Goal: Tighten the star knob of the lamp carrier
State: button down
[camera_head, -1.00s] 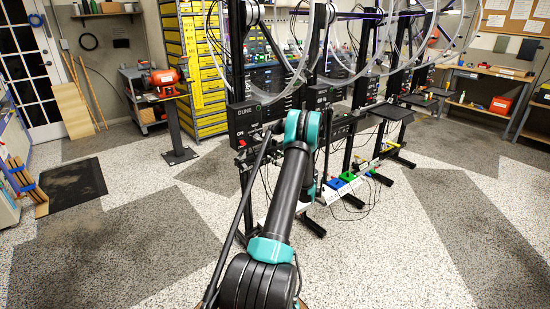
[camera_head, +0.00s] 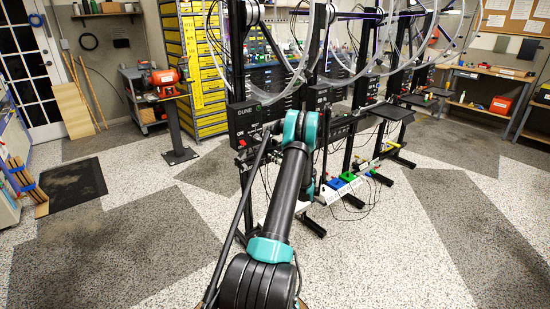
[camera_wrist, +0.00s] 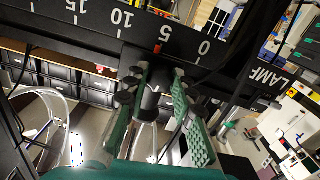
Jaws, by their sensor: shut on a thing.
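In the wrist view, the green padded fingers of my gripper (camera_wrist: 160,88) are closed on the black star knob (camera_wrist: 153,98). The knob sits between the two fingers, and they hide part of it. It is just below a black scale bar (camera_wrist: 98,22) with white numbers from 0 to 15. A small red mark (camera_wrist: 157,48) shows on the bar, near the 5. A black plate lettered LAMP (camera_wrist: 271,78), partly cut off by a dark bar, is to the right. In the head view, my arm hides the gripper and the knob.
Black uprights with large clear wheels (camera_head: 345,75) stand in a row behind my arm. A black DUNE box (camera_head: 252,125) is close by on the left. Thin cables (camera_head: 350,210) hang near blue and green floor items. The speckled floor (camera_head: 390,255) is open to the right.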

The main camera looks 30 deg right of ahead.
jog(key=m, duration=0.8)
jog(key=shift+m, duration=0.3)
jog(key=m, duration=0.4)
jog(key=shift+m, duration=0.3)
jog(key=shift+s+m, duration=0.1)
jog(key=shift+m, duration=1.9)
jog(key=c, duration=1.3)
grip_release()
jog(key=shift+o, duration=0.2)
